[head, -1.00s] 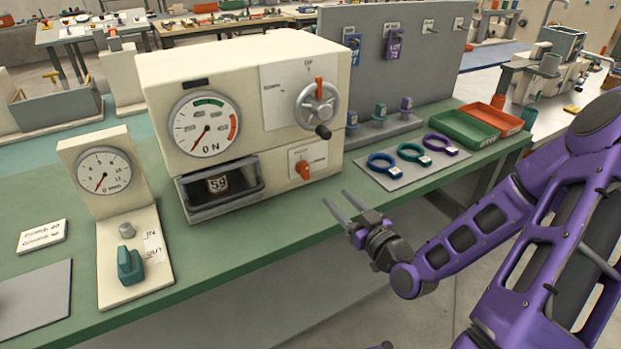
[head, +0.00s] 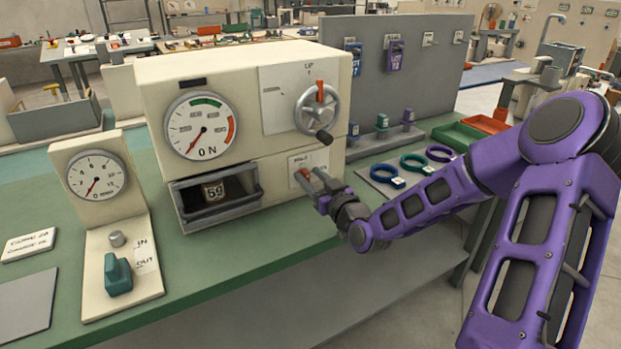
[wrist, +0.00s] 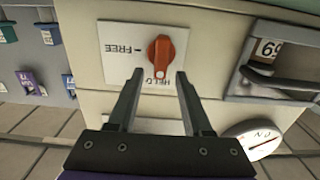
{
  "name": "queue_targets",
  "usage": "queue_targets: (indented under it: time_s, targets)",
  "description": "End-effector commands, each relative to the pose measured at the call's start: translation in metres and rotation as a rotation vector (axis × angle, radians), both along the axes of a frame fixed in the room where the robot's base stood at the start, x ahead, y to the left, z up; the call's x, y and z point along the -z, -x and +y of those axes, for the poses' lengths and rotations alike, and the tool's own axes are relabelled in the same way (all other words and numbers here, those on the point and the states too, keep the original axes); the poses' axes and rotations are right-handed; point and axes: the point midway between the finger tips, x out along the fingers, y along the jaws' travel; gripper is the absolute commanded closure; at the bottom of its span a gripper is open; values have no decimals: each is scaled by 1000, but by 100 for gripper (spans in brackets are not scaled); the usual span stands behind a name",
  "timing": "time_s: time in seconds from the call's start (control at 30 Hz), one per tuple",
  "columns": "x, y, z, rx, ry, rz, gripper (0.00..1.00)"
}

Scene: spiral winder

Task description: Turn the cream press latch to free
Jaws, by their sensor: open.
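The cream press (head: 245,90) stands on the green bench with its dial, handwheel and front drawer facing me. Its latch is an orange-red knob (wrist: 161,56) on a white plate (wrist: 120,42) marked FREE and HELD. In the wrist view, which looks upside down, the knob's long axis runs towards HELD. In the head view the latch (head: 303,174) is partly covered by my fingers. My gripper (head: 314,182) is open just in front of the latch. In the wrist view its fingers (wrist: 160,78) reach towards either side of the knob; I cannot tell if they touch it.
The drawer (head: 216,196) with a block marked 59 is left of the latch. The handwheel (head: 317,107) is above. Coloured rings (head: 412,163) lie on a mat to the right. A small gauge stand (head: 100,185) is at the left.

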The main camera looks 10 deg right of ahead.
Motion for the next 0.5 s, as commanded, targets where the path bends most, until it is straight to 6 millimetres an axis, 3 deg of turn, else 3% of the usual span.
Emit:
queue_targets:
  time_s: [0.33,0.5]
  targets:
    - [0,-4,1,0,0,0,50]
    - [0,-4,1,0,0,0,81]
